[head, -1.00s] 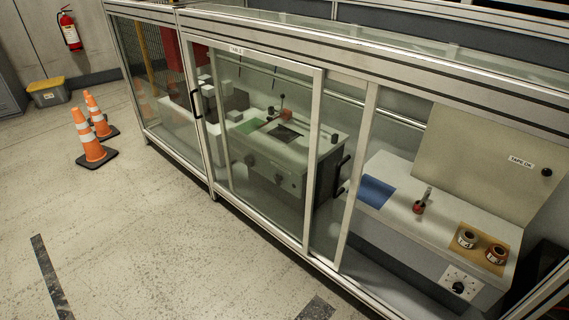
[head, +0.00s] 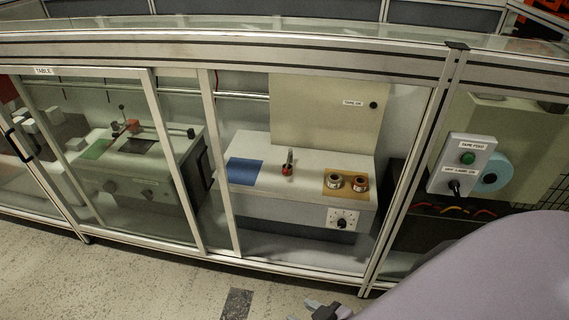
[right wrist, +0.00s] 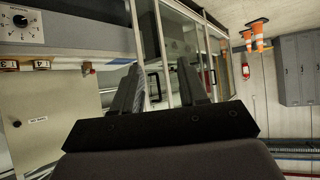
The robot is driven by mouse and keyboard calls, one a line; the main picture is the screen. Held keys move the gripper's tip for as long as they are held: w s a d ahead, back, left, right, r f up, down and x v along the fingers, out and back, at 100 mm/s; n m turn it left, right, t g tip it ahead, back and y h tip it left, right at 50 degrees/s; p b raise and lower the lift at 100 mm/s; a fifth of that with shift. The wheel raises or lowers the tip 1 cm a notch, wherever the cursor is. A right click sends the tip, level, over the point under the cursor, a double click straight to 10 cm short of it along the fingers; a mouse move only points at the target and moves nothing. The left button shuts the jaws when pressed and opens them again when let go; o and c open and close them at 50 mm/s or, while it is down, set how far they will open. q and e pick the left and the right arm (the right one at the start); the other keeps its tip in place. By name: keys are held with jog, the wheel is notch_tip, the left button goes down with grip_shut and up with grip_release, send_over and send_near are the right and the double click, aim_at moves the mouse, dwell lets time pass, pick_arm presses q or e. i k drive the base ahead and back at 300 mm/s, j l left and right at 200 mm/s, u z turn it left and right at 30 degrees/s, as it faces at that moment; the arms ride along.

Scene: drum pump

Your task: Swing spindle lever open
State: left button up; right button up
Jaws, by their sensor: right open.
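A small upright spindle (head: 288,163) with a red base and a grey-dark upper part stands on the white bench top, between a blue mat and a tan mat. I take its upper part to be the lever; its exact position is too small to tell. In the right wrist view, which is upside down, the red spindle part (right wrist: 87,68) shows left of the fingers. My right gripper (right wrist: 158,88) is open and empty, apart from the spindle. In the head view only its dark tip (head: 325,311) shows at the bottom edge, outside the cabinet. My left gripper is not in view.
The white bench (head: 250,147) sits inside a framed glass cabinet (head: 208,150). A dial (head: 342,222) is on the bench front. A button box (head: 462,164) stands right. Floor in front is clear.

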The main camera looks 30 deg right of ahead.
aim_at(286, 171)
jog(key=i+l, duration=0.15)
jog(key=l, duration=0.15)
jog(key=i+l+u, duration=0.15)
jog(key=l, duration=0.2)
jog(key=i+l, duration=0.1)
jog(key=l, duration=0.2)
jog(key=i+l+u, duration=0.15)
jog(key=l, duration=0.2)
